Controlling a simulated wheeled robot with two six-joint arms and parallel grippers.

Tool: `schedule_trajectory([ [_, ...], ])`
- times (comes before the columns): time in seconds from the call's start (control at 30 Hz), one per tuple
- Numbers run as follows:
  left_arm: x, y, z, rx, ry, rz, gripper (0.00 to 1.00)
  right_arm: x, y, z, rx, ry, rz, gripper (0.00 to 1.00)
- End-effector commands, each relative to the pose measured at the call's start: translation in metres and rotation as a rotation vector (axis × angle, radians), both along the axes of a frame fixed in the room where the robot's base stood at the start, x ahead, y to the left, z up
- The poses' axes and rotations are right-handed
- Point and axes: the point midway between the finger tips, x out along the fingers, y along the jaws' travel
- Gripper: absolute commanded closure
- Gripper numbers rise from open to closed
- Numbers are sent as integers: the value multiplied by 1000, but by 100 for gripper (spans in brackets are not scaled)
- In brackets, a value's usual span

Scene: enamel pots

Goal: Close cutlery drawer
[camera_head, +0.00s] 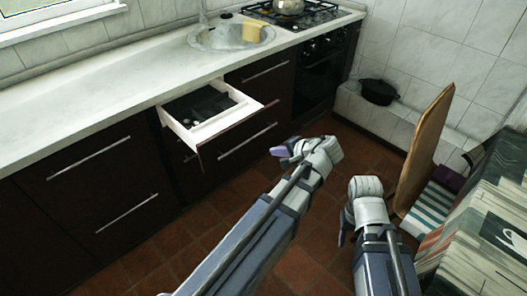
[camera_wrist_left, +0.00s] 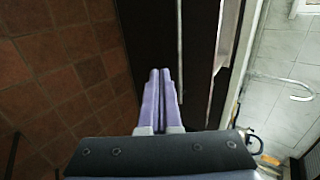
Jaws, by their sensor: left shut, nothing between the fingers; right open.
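The cutlery drawer (camera_head: 176,124) is pulled out from the dark lower cabinets, under the worktop, with white sides and a dark tray (camera_head: 200,104) inside. My left gripper (camera_head: 279,151) is shut and empty, in front of the drawer and to its right in the head view, apart from it. In the left wrist view its two purple fingers (camera_wrist_left: 159,88) lie together, with a dark front and a thin metal handle (camera_wrist_left: 179,50) beyond them. My right gripper (camera_head: 343,227) is open and empty above the floor, far from the drawer; its fingers are partly hidden by its wrist.
The pale worktop (camera_head: 85,112) carries a round sink (camera_head: 222,37) and a gas hob (camera_head: 292,14). A wooden chair (camera_head: 425,145) and a table (camera_head: 485,225) stand at the right. A black pot (camera_head: 379,91) sits on a ledge. The tiled floor (camera_head: 310,255) before the cabinets is clear.

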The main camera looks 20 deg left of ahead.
Motion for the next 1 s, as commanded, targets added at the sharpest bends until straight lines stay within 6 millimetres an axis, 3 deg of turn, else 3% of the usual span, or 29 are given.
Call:
schedule_trajectory([
  [0.5,30,71,-64,-1,0,3,100,0,0,-64,0,0,0,50],
  [0.7,40,95,-51,-2,1,1,100,0,0,-50,0,0,0,50],
  [1.0,44,106,-49,-2,1,0,100,0,0,-49,0,0,0,50],
])
